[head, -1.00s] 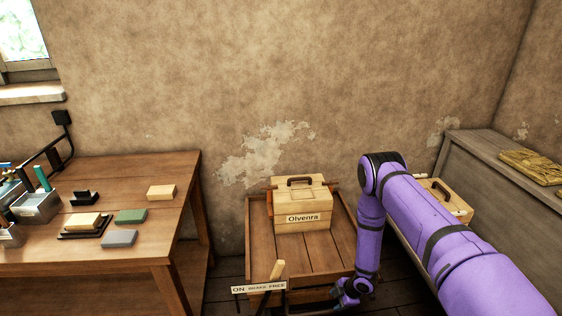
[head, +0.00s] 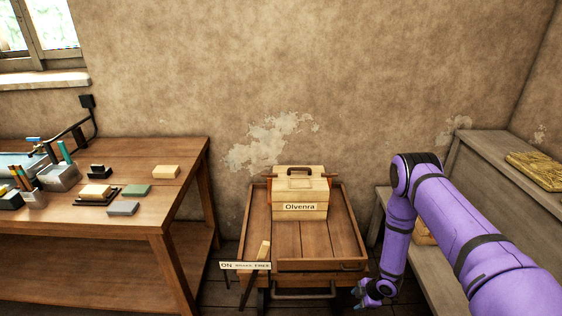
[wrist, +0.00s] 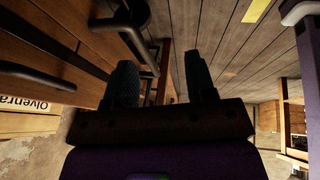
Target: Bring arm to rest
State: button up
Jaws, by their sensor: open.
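My purple arm reaches in from the right in the head view. My gripper (head: 366,294) hangs low, just right of the wooden cart's front end. In the wrist view my gripper (wrist: 160,85) shows two dark fingers apart with nothing between them. The floor and part of the cart show beyond them. The wooden cart (head: 345,225) carries a pale box labelled Olvenra (head: 300,195) with a dark handle on top. The box's label also shows at the left edge of the wrist view (wrist: 25,105). The gripper appears apart from the cart.
A wooden lever (head: 263,252) stands at the cart's front left by a brake sign (head: 245,266). A workbench (head: 130,225) with several blocks and tools is at left. A grey wooden bench (head: 462,180) stands at right, partly behind my arm. Dark floor lies between workbench and cart.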

jog(key=w+d+r+m+t+h, duration=0.15)
jog(key=w+r, duration=0.45)
jog(key=r, duration=0.7)
jog(key=w+d+r+m+t+h, duration=0.1)
jog(key=w+d+r+m+h, duration=0.1)
jog(key=w+r, duration=0.75)
jog(key=s+d+r+m+h, duration=0.1)
jog(key=s+r+m, duration=0.1)
jog(key=r, duration=1.2)
jog(key=s+d+r+m+h, duration=0.1)
jog(key=s+r+m, duration=0.2)
jog(key=r, duration=1)
jog(key=s+r+m, duration=0.3)
jog(key=s+r, duration=0.4)
jog(key=r, duration=0.3)
jog(key=s+r+m, duration=0.2)
jog(key=s+r, duration=0.6)
jog(key=r, duration=0.2)
jog(key=s+a+r+m, duration=0.1)
jog(key=s+r, duration=0.1)
jog(key=s, duration=0.6)
jog(key=s+a+r+m, duration=0.2)
jog(key=s, duration=0.5)
jog(key=s+a+r+m+y, duration=0.1)
jog(key=s+r+m, duration=0.1)
jog(key=s, duration=0.6)
jog(key=shift+s+a+r, duration=0.2)
jog(key=shift+s+r, duration=0.15)
jog(key=shift+r, duration=0.15)
